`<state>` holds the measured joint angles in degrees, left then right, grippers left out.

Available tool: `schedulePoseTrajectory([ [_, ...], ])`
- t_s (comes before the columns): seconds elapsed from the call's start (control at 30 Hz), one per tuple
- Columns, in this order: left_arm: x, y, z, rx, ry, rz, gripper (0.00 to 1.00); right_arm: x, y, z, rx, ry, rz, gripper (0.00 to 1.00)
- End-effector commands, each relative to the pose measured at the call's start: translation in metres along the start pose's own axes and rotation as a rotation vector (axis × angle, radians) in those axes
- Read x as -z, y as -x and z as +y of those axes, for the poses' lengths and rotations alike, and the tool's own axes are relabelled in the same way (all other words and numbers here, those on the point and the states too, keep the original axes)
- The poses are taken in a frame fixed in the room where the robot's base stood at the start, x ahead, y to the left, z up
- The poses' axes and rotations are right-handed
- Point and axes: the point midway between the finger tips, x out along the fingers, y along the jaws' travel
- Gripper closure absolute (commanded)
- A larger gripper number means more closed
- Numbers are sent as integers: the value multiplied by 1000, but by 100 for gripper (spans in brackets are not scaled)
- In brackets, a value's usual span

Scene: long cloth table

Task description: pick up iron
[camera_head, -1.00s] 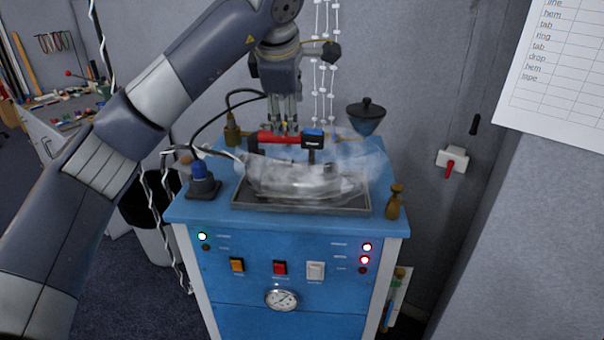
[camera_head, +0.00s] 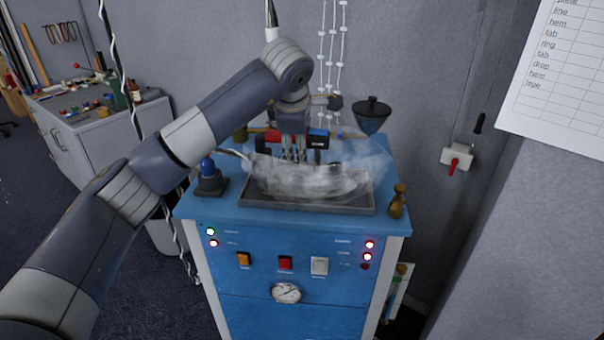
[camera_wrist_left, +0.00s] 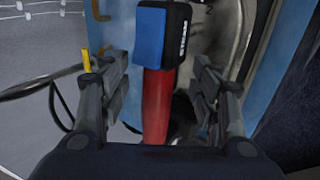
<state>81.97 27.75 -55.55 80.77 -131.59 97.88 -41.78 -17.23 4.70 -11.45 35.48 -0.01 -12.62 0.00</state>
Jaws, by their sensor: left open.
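The iron rests on a dark metal tray (camera_head: 330,208) on top of the blue cabinet. Its red handle (camera_head: 273,136) and black and blue block (camera_head: 317,138) show; pale steam blurs its body. My left gripper (camera_head: 290,152) is open, pointing down at the handle. In the left wrist view the red handle (camera_wrist_left: 157,105) lies between the two open fingers of my left gripper (camera_wrist_left: 160,72), with visible gaps on both sides. The blue and black block (camera_wrist_left: 163,35) sits at the handle's far end. My right gripper is not in view.
The blue cabinet (camera_head: 270,265) stands against a grey wall. A blue-topped bottle-like piece (camera_head: 209,180) and a brass fitting (camera_head: 397,202) flank the tray. A dark funnel (camera_head: 371,116) stands behind. A cluttered workbench (camera_head: 85,100) is at left.

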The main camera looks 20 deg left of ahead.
Motion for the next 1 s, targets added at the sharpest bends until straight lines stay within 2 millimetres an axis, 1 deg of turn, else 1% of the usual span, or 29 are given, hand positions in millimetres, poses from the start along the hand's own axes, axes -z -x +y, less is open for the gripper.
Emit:
schedulePoseTrajectory([
  [0.1, 0, 0, 0, 0, 0, -1, 43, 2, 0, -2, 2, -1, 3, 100],
  [0.27, 0, 0, 0, 0, 0, -1, 79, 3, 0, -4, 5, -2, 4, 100],
  [0.3, 0, 0, 0, 0, 0, 0, 88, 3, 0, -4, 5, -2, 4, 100],
  [0.37, 0, 0, 0, 0, 0, -1, 100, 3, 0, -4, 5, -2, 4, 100],
  [0.4, -1, 4, 4, -11, 3, -5, 100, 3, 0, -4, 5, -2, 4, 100],
  [0.73, -1, 6, 5, -12, 3, -5, 100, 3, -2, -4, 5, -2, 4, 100],
  [1.0, -1, 21, 15, -13, 4, -5, 100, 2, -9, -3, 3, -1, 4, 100],
])
